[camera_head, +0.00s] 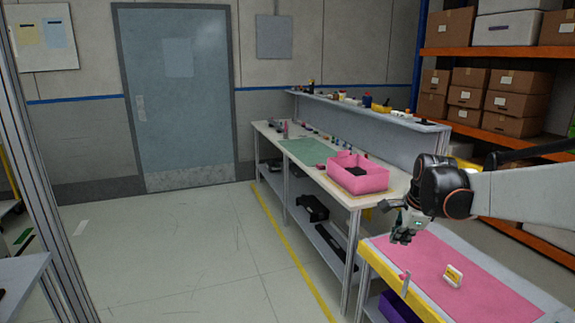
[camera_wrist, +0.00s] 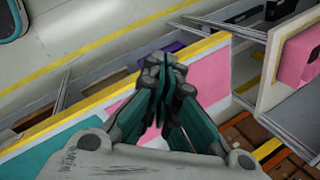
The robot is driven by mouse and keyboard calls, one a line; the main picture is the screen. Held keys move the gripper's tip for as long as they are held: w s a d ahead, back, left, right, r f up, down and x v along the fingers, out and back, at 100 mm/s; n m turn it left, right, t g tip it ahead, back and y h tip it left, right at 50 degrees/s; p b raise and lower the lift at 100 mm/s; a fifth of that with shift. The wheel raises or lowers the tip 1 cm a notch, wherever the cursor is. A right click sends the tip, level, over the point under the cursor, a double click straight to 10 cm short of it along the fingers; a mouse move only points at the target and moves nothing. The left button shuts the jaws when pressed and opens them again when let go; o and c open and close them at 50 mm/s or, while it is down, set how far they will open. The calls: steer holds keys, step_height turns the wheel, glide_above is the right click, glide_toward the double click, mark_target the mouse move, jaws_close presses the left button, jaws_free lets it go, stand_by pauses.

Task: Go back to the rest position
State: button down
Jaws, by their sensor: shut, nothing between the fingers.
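A small yellow and white item (camera_head: 453,276) stands on the pink mat, apart from the gripper. A small pink-topped upright piece (camera_head: 405,284) is at the mat's left edge.
A pink bin (camera_head: 358,181) with dark contents stands on the long workbench (camera_head: 262,128) behind. A green mat (camera_head: 305,151) lies farther along it. Orange shelving (camera_head: 485,52) with cardboard boxes is at the right. The floor (camera_head: 190,250) left of the yellow line is clear.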

steer(key=s+a+n+t, duration=0.1)
steer(key=s+a+n, duration=0.2)
steer(key=s+n, duration=0.3)
steer(key=s+a+n+t, duration=0.1)
steer(key=s+a+n, duration=0.2)
steer(key=s+n, duration=0.4)
steer(key=s+a+n, duration=0.4)
steer(key=s+n, duration=0.3)
steer(key=s, duration=1.1)
steer(key=shift+t, duration=0.4)
steer(key=shift+a, duration=0.1)
